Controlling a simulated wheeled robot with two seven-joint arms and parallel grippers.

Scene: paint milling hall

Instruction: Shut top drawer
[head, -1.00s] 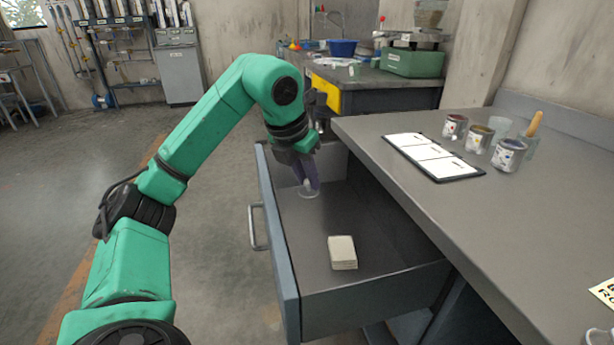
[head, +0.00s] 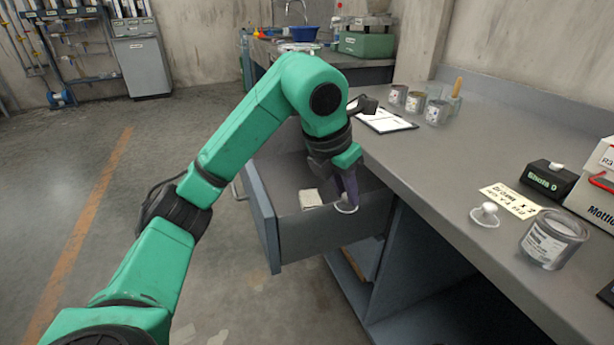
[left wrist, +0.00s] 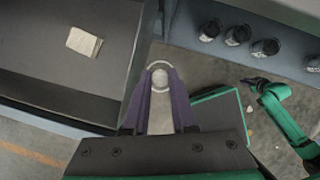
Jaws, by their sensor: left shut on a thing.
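The top drawer (head: 330,234) stands open, pulled out to the left from under the counter. A pale block (head: 311,199) lies in it; the block also shows in the left wrist view (left wrist: 84,42). My left gripper (head: 347,198) points down at the drawer's near side wall and is shut on a small whitish round-ended thing (head: 346,208). In the left wrist view this thing (left wrist: 160,78) sits between the fingertips, just outside that wall. Whether the gripper touches the wall I cannot tell. My right gripper (left wrist: 254,83) seems to show small and dark in the left wrist view; its jaws are unclear.
Open floor (head: 90,200) lies left of the drawer.

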